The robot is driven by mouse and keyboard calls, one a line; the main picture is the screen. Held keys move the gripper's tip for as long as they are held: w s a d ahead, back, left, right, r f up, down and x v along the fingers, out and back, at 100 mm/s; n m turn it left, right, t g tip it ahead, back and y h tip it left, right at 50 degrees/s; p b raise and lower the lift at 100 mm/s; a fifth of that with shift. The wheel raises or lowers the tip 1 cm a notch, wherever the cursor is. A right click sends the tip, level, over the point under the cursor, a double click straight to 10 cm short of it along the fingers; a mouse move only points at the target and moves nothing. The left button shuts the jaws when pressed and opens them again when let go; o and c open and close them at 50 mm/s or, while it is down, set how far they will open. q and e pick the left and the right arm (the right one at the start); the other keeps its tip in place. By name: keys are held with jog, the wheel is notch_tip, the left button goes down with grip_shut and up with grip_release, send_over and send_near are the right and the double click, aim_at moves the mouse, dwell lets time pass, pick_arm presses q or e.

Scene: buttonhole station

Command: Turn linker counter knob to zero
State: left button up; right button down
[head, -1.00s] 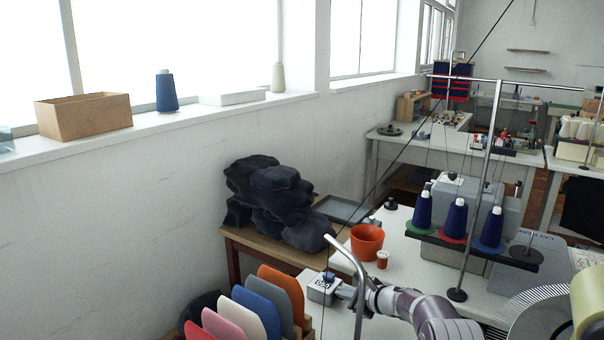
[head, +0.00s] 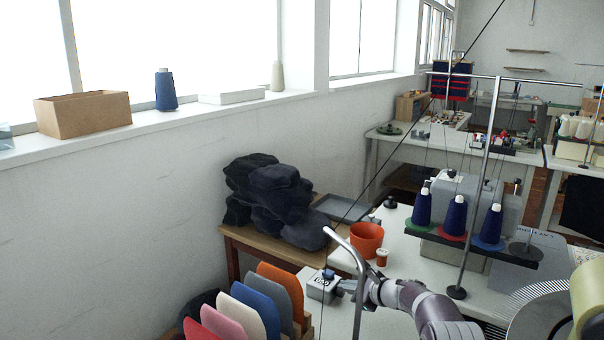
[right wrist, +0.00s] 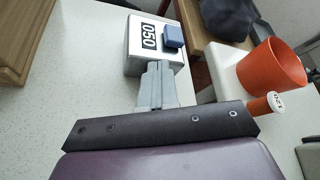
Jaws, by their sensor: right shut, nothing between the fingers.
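The linker counter (head: 321,286) is a small grey box on the white table, in the lower middle of the head view. In the right wrist view the counter (right wrist: 135,56) shows a black display (right wrist: 148,36) with white digits reading 050. A blue knob (right wrist: 173,37) sits beside the display; it also shows in the head view (head: 328,274). My right gripper (right wrist: 158,68) is shut and empty, its fingertips close to the counter's near side, below the knob. Whether they touch the box I cannot tell. My left gripper is out of view.
An orange cup (head: 366,239) and a small orange spool (head: 382,257) stand behind my right gripper. Coloured panels (head: 262,308) stand at left. Cones of blue yarn (head: 455,217) stand at right.

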jog(key=shift+d+r, duration=0.1)
jog(key=shift+r, duration=0.1)
jog(key=s+d+b, duration=0.1)
jog(key=d, duration=0.1)
jog(key=s+d+b, duration=0.1)
jog(key=s+d, duration=0.1)
jog(key=shift+d, duration=0.2)
jog(key=shift+s+d+r, duration=0.1)
jog(key=shift+s+d, duration=0.15)
